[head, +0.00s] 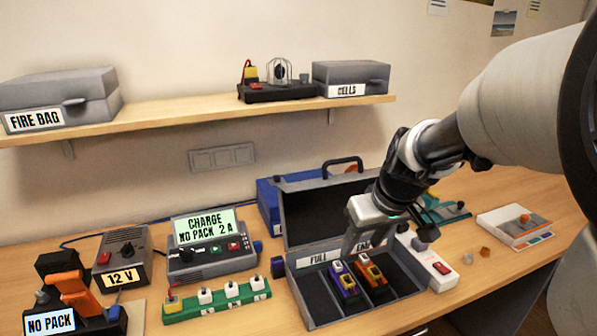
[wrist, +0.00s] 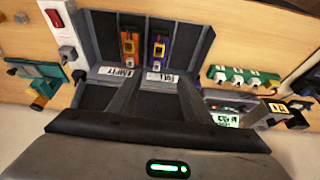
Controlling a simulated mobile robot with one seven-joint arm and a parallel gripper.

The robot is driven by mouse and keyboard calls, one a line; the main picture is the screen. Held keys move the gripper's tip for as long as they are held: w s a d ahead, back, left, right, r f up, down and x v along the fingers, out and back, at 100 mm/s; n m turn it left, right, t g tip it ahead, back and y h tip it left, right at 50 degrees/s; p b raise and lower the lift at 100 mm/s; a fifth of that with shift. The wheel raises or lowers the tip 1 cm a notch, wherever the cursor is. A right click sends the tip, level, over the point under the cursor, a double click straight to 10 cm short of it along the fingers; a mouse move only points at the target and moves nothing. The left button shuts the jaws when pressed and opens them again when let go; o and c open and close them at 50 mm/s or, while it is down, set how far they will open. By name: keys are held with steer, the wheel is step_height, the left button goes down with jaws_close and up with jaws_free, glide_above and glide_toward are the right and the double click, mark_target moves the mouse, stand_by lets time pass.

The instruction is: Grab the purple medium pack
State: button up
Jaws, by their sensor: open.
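The purple pack (head: 345,283), with yellow and white on it, sits in the full-side compartment of an open grey case (head: 318,310). It also shows in the wrist view (wrist: 159,48), beyond the FULL label. An orange pack (head: 372,273) stands in the neighbouring compartment to its right; in the wrist view it (wrist: 129,43) is to the left, beyond the EMPTY label. My gripper (head: 356,246) is open and empty, above the back part of the case, behind and above the packs. It partly covers the EMPTY label and the lid in the head view.
A green strip with several white-topped parts (head: 218,302) lies left of the case. A charger (head: 210,258) stands behind it. A white power strip (head: 437,268) lies right of the case. The raised lid (head: 305,215) stands behind my gripper. A shelf (head: 200,115) runs above.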

steer(key=b, duration=0.2)
glide_toward(345, 274)
steer(key=x, duration=0.5)
steer(key=shift+w+a, duration=0.1)
steer(key=shift+a, duration=0.1)
steer(key=x, duration=0.5)
steer(key=shift+d+f+b, duration=0.1)
steer(key=shift+d+b, duration=0.05)
steer(key=shift+b, duration=0.25)
steer(key=shift+s, duration=0.2)
jaws_close()
